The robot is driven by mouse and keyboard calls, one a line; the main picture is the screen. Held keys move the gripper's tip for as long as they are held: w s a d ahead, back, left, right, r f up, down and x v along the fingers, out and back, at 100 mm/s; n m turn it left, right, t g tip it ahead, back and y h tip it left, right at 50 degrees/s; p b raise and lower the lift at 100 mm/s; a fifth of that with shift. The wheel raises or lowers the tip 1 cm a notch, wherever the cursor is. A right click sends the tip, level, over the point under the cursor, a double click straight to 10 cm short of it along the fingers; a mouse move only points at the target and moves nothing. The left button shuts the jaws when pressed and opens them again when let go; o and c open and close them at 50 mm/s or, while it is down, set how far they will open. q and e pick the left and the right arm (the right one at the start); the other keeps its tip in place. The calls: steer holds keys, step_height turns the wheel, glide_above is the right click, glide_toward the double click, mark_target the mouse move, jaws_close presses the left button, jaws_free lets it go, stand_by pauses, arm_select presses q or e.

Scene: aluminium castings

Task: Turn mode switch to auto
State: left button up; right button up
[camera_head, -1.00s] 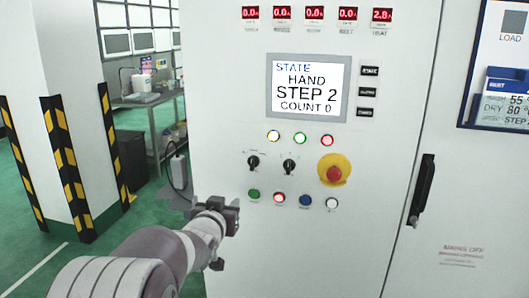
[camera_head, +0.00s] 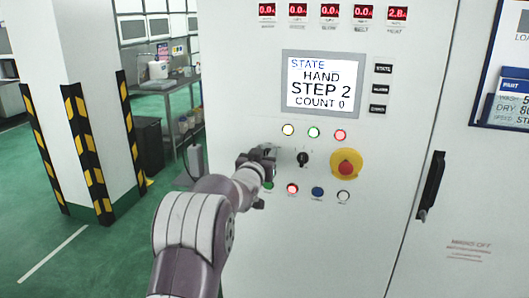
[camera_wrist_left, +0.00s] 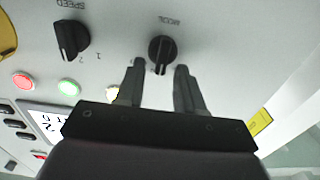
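The mode switch (camera_wrist_left: 162,52), a black rotary knob labelled MODE, shows in the left wrist view, which sees the panel upside down. My left gripper (camera_wrist_left: 159,68) is open, with one finger on each side of the knob's lower part in that view. I cannot tell whether the fingers touch it. In the head view my left gripper (camera_head: 264,158) is at the panel and hides the mode switch. The screen (camera_head: 320,84) reads STATE HAND, STEP 2, COUNT 0. My right gripper is not in view.
The speed knob (camera_head: 303,159) sits right of my left gripper, with the red emergency stop (camera_head: 346,167) beyond it. Indicator lamps (camera_head: 313,132) are above and push buttons (camera_head: 317,193) below. A striped pillar (camera_head: 85,100) stands to the left.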

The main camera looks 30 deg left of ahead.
arm_select(q)
steer(key=shift+w, duration=0.1)
jaws_close()
steer(key=shift+d+f+m+b, duration=0.15)
steer(key=shift+m+b, duration=0.25)
steer(key=shift+b, duration=0.25)
steer(key=shift+d+f+m+b, duration=0.1)
steer(key=shift+d+m+b, duration=0.05)
steer(key=shift+m+b, duration=1.35)
steer(key=shift+d+m+b, duration=0.2)
steer(key=shift+m+b, duration=1.1)
steer(key=shift+b, duration=0.3)
steer(key=shift+d+f+m+b, duration=0.1)
steer(key=shift+d+m+b, duration=0.05)
steer(key=shift+m+b, duration=1.35)
steer(key=shift+r, duration=0.1)
